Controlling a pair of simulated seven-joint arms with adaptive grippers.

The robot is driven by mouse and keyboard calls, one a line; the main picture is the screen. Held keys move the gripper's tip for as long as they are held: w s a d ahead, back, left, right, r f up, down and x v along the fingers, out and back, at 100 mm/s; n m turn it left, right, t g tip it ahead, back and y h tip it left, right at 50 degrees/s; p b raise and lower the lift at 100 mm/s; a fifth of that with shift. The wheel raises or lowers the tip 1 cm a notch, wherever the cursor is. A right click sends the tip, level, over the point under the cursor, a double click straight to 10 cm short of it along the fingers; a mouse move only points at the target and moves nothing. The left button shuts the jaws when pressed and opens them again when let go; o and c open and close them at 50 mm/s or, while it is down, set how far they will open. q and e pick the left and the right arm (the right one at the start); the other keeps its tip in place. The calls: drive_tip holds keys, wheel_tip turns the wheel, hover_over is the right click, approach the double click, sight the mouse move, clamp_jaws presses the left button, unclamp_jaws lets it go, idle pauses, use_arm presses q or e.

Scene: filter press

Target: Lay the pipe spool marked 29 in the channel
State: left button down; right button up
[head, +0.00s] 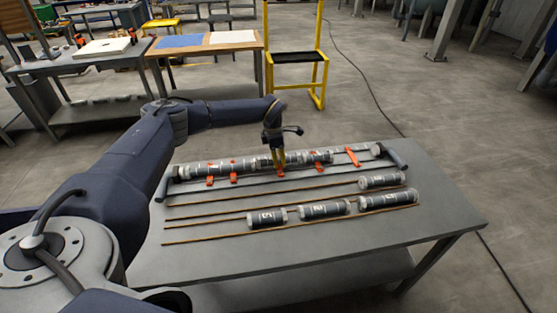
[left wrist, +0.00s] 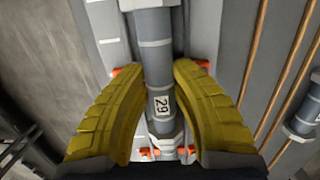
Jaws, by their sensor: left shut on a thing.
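The pipe spool marked 29 (left wrist: 160,85) is a grey cylinder with a white label, seen in the left wrist view. The yellow fingers of my left gripper (head: 280,163) lie on both sides of it and are shut on it. The spool is in line with the channel (head: 350,166), which runs along the far part of the table. Whether it rests on the channel's bottom I cannot tell. Other spools (head: 205,168) fill the channel's left part, end to end. My right gripper is not in view.
Orange clips (head: 352,156) stand along the channel. Several loose spools, one marked 5 (head: 266,218) and one marked 2 (head: 325,208), lie between thin brown rods (head: 200,240) on the near side. The front of the grey table (head: 300,255) is clear.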

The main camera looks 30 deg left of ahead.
use_arm(q)
drive_tip(key=c, duration=1.1)
unclamp_jaws()
drive_tip(key=shift+r, duration=0.1)
drive_tip(key=r, duration=0.7)
drive_tip(key=s+a+r, duration=0.1)
drive_tip(key=r, duration=0.3)
drive_tip(key=shift+r, duration=0.35)
